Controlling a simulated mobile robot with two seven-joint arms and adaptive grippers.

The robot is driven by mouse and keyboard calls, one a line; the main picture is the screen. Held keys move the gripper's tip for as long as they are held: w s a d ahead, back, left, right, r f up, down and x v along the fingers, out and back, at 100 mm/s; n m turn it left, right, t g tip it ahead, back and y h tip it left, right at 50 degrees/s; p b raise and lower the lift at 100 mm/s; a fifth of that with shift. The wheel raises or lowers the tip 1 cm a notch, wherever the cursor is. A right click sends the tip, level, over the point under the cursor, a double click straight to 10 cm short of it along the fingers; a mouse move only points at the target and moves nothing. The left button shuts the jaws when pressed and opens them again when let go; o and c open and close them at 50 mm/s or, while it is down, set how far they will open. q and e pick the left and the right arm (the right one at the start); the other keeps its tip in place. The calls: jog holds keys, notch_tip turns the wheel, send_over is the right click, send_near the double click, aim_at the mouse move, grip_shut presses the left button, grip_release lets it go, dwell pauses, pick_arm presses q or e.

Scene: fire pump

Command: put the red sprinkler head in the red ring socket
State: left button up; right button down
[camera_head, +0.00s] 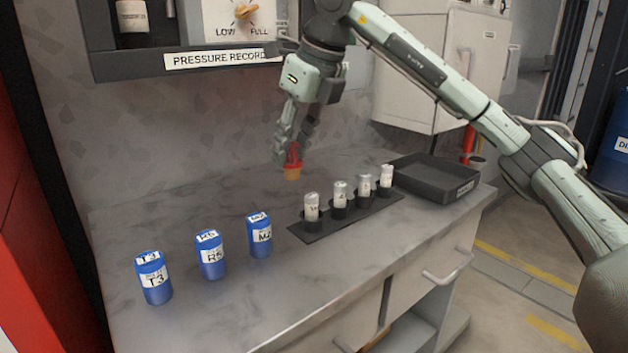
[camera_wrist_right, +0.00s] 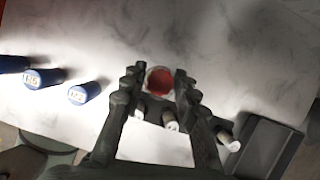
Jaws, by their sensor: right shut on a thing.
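My right gripper (camera_head: 292,145) points down above the back of the counter and is shut on a small red part with an orange-tan lower end, which looks like the red sprinkler head (camera_head: 293,168). It is held above the counter, beyond the rack. In the right wrist view, the red part (camera_wrist_right: 160,80) shows between the fingers of the right gripper (camera_wrist_right: 161,88). I cannot pick out the red ring socket for certain. My left gripper is not in view.
Three blue labelled canisters (camera_head: 211,256) stand at left. The counter (camera_head: 215,315) is bare in front.

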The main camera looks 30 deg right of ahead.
jog(key=shift+s+d+f, duration=0.1)
jog(key=shift+d+f, duration=0.6)
jog(key=shift+f, duration=0.4)
jog(key=shift+w+d+f, duration=0.1)
jog(key=shift+d+f, duration=0.65)
jog(key=shift+f, duration=0.35)
jog(key=shift+s+d+f, duration=0.1)
jog(key=shift+d+f, duration=0.6)
jog(key=shift+f, duration=0.4)
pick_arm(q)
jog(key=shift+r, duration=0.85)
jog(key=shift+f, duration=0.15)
pick_arm(e)
jog(key=shift+f, duration=0.1)
jog(key=c, duration=1.6)
grip_release()
jog(key=shift+b, duration=0.3)
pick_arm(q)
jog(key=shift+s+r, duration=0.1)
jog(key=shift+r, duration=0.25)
pick_arm(e)
jog(key=o, duration=0.4)
jog(key=shift+o, duration=0.2)
